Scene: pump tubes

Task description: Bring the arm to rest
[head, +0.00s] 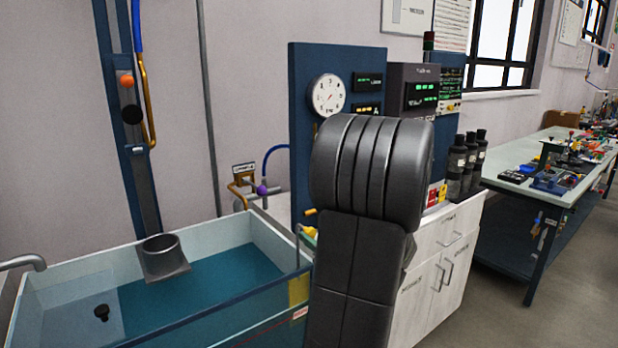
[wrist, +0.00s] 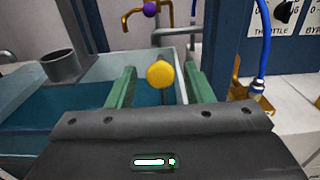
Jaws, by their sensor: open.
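My gripper (wrist: 159,72) shows in the wrist view with its two green fingers spread apart and nothing pinched between them. A round yellow knob (wrist: 160,75) appears in the gap between the fingers, with space visible on both sides. How far beyond the fingertips it sits I cannot tell. In the head view my dark arm stands bent upright in the middle, and it hides my gripper. A bit of yellow (head: 311,231) shows just left of the arm.
A water tank (head: 262,225) with a grey cup-shaped fitting (head: 162,257) lies to the left. A blue gauge panel (head: 304,80) and a white cabinet (head: 456,250) stand behind my arm. Black bottles (head: 458,165) and a cluttered workbench (head: 500,170) are at the right. Open floor shows lower right.

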